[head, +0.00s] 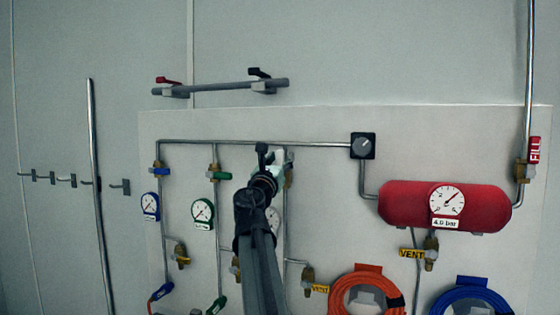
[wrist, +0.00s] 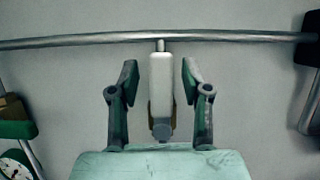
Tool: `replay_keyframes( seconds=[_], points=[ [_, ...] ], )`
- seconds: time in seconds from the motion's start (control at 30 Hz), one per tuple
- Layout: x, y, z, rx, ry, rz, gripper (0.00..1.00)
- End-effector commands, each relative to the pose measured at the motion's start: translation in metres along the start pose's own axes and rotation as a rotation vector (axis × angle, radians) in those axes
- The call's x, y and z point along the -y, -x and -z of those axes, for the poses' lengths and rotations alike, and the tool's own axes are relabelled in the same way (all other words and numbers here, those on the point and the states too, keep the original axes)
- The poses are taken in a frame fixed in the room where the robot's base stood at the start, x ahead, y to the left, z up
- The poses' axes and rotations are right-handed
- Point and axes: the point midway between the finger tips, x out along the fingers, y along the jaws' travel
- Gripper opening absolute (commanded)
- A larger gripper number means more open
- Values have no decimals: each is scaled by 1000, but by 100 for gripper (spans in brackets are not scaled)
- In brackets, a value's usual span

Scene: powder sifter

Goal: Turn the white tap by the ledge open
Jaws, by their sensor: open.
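The white tap (wrist: 161,80) shows in the wrist view as an upright white lever, in line with the short vertical pipe above it. A grey round end shows at its bottom, with a little brass behind. My gripper (wrist: 160,70) is open, with one finger on each side of the lever. Gaps show on both sides, so neither finger appears to touch it. In the head view my gripper (head: 270,155) is at the third branch below the horizontal pipe. There my arm and gripper hide most of the tap, and its brass body (head: 289,178) shows at their right.
The horizontal pipe (head: 320,144) runs just above my gripper. A blue tap (head: 160,164) and a green tap (head: 215,167) are on branches to the left. A black knob (head: 363,146) and a red tank (head: 400,205) are to the right. A grey rail (head: 215,88) is higher up.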

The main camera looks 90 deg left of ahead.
Motion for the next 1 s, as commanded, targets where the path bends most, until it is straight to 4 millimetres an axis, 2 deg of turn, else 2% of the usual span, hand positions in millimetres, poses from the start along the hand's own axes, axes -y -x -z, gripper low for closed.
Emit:
replay_keyframes(
  seconds=[0.27,0.7,0.83,1.0],
  points=[
    [1,24,1,0,-1,0,48],
    [1,104,0,0,0,-2,48],
    [0,116,0,0,1,-1,48],
    [0,120,0,0,1,0,48]
  ],
)
